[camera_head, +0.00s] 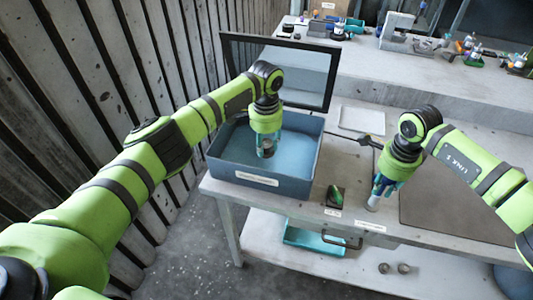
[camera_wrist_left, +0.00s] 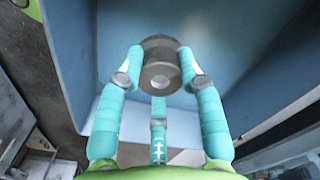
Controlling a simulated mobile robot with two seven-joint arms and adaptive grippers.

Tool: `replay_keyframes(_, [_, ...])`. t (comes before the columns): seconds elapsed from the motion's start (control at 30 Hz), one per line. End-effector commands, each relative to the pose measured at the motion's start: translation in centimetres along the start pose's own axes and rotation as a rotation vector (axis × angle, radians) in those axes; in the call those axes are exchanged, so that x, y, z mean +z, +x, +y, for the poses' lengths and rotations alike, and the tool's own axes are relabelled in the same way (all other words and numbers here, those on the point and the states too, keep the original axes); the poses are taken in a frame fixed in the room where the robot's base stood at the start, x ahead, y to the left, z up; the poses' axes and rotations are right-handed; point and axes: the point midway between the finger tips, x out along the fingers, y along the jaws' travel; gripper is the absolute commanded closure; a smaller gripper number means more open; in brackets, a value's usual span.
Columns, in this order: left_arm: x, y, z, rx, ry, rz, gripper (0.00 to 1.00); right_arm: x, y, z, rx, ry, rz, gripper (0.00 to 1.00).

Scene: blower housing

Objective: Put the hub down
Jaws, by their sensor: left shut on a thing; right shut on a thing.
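I cannot tell whether the hub touches the bin floor. My right gripper (camera_head: 378,193) is shut on a light grey cylindrical part (camera_head: 373,203) above the table's front area; its fingers hide most of it.
A dark upright frame (camera_head: 331,75) stands behind the bin. A white tray (camera_head: 361,120) lies right of the bin. A small dark block with a green part (camera_head: 334,196) sits near the front edge. A dark mat (camera_head: 450,215) covers the right of the table.

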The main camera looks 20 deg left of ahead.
Motion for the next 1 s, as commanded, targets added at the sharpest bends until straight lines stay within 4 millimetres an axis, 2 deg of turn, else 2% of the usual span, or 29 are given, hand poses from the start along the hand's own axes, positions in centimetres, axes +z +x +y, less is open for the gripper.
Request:
replay_keyframes(0.4, [0.0, 4.6, 0.0, 0.0, -0.001, 0.001, 1.0, 0.0, 0.2, 0.2, 0.008, -0.001, 0.001, 1.0])
replay_keyframes(0.77, [-0.1, 4.9, 0.0, 0.001, -0.001, 0.002, 1.0, 0.0, 0.2, 0.2, 0.008, -0.001, 0.001, 1.0])
replay_keyframes(0.8, [0.0, 5.0, 0.0, 0.001, -0.001, 0.001, 0.59, 0.0, 0.2, 0.2, 0.008, -0.001, 0.001, 1.0])
replay_keyframes(0.83, [0.0, 5.0, 0.0, 0.0, -0.001, 0.001, 0.47, 0.0, 0.2, 0.2, 0.008, -0.001, 0.001, 1.0])
replay_keyframes(0.87, [0.0, 5.0, 0.0, 0.0, -0.001, 0.001, 0.4, 0.0, 0.2, 0.2, 0.008, -0.001, 0.001, 1.0])
replay_keyframes(1.0, [0.0, 5.0, 0.0, 0.0, -0.001, 0.001, 0.4, 0.0, 0.2, 0.2, 0.008, -0.001, 0.001, 1.0])
